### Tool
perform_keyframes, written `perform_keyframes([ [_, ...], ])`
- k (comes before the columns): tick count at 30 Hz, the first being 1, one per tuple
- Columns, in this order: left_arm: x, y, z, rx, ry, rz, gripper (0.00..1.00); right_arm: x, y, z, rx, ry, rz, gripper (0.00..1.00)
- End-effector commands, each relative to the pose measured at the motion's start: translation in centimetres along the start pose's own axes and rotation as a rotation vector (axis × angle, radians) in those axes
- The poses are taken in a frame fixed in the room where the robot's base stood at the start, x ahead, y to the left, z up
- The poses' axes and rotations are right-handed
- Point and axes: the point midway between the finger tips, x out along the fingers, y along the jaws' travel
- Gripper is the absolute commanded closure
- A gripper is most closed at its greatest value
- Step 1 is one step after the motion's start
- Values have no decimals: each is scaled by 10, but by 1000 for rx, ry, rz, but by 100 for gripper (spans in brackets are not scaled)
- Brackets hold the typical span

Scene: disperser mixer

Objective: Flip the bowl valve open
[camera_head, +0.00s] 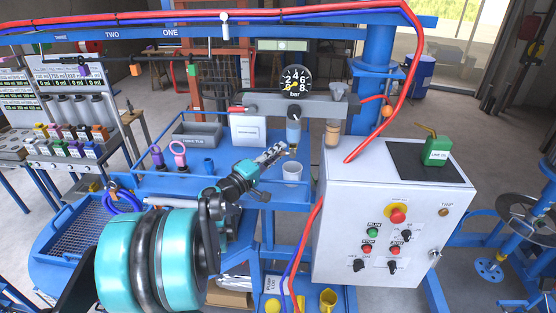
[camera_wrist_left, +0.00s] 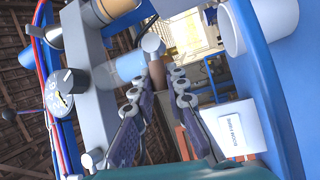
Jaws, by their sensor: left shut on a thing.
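The air unit's blue bowl (camera_head: 293,133) hangs under a black knob, below the round pressure gauge (camera_head: 295,79). The bowl valve (camera_head: 293,151) is the small fitting at its lower end. In the left wrist view the blue bowl (camera_wrist_left: 125,68) lies sideways, with the brownish valve (camera_wrist_left: 157,73) beyond its end. My left gripper (camera_head: 281,150) reaches in from the lower left, its fingers close together on the valve. The fingertips (camera_wrist_left: 158,84) partly hide the valve, so I cannot tell its handle's angle. My right gripper is not in view.
A white cup (camera_head: 292,173) stands on the blue bench just below the gripper. A tan bowl (camera_head: 333,132) hangs to the right. The grey control box (camera_head: 340,220) and red hose (camera_head: 383,100) bound the right side. A white labelled box (camera_head: 248,131) stands behind left.

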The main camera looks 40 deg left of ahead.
Motion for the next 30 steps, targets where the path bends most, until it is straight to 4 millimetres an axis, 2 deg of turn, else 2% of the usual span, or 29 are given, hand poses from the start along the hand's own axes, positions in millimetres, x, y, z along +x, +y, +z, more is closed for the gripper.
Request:
perform_keyframes([
  [1,-1,-9,2,-22,5,15,100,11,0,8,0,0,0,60],
  [4,-1,-9,2,-60,15,41,100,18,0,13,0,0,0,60],
  [17,-1,-5,1,-87,21,59,100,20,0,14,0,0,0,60],
  [18,-1,-5,1,-87,21,59,76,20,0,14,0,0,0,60],
  [19,-1,-5,1,-87,21,59,68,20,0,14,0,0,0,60],
  [20,-1,-5,1,-87,21,59,65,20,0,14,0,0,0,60],
  [30,-4,-5,1,-87,21,60,65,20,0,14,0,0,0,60],
])
